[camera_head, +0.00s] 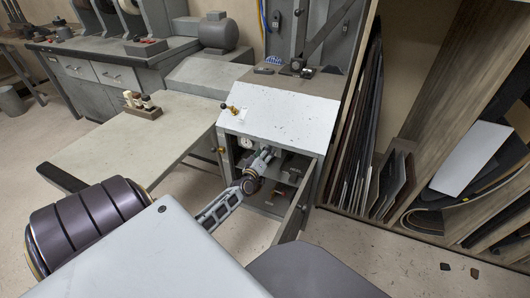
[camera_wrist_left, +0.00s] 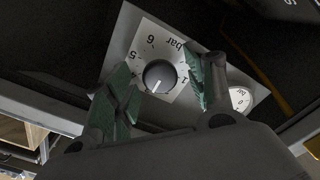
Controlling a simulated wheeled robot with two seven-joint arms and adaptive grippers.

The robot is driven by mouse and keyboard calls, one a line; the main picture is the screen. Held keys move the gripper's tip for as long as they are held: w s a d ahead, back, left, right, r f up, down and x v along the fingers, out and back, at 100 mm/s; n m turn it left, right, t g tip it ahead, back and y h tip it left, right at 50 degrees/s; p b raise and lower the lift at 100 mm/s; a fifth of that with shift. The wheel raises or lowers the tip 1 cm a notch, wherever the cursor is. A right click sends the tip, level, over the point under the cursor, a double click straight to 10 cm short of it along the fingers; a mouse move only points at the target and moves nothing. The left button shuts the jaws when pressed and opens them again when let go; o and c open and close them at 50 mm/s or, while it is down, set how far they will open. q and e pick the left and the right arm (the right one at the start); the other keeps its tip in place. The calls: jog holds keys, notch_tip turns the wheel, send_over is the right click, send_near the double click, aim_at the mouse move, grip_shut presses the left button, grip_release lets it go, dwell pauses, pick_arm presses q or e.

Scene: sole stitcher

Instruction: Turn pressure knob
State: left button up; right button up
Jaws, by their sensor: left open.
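The pressure knob (camera_wrist_left: 160,76), round and dark grey with a white pointer line, sits on a light dial plate (camera_wrist_left: 147,40) marked with numbers and "bar". The pointer line faces toward the bottom of the wrist view, slightly left. My left gripper (camera_wrist_left: 158,64) is open, with green-padded fingers on either side of the knob. A gap shows between each finger and the knob; I cannot tell its depth. In the head view my left gripper (camera_head: 265,156) reaches into the open front of the grey cabinet (camera_head: 280,113), and the knob is not discernible there. My right gripper is not in view.
A round gauge (camera_wrist_left: 241,98) is beside the knob; a gauge (camera_head: 245,143) also shows in the head view. The cabinet door (camera_head: 297,205) stands open at the right. Sheets fill the right shelf.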

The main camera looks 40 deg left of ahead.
pick_arm(q)
jog(key=v, duration=1.2)
dwell(0.5)
jog(key=shift+a, duration=0.1)
jog(key=shift+s, duration=0.15)
dwell(0.5)
